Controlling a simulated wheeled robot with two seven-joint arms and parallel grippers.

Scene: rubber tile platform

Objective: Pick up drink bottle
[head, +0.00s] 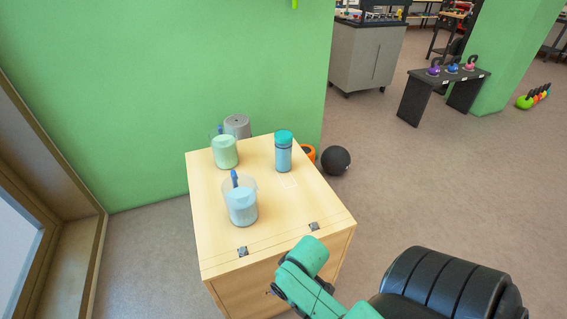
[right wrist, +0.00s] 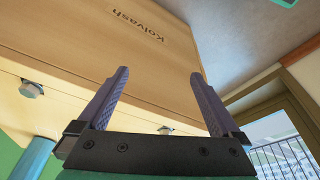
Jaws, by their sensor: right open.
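The drink bottle (head: 284,155) is blue with a teal cap. It stands upright on the right rear part of the wooden cabinet's top (head: 285,205). My right arm comes in from the lower right in the head view, near the cabinet's front edge; its fingers cannot be made out there. In the right wrist view my right gripper (right wrist: 160,105) is open, with nothing between its two fingers. My left gripper is in neither view.
A clear jug of pale blue contents (head: 242,205) with a blue handle stands left of and nearer than the bottle. A pale green jug (head: 225,152) stands behind it, near a grey cylinder (head: 237,126). A green wall is behind; a black ball (head: 336,160) lies right.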

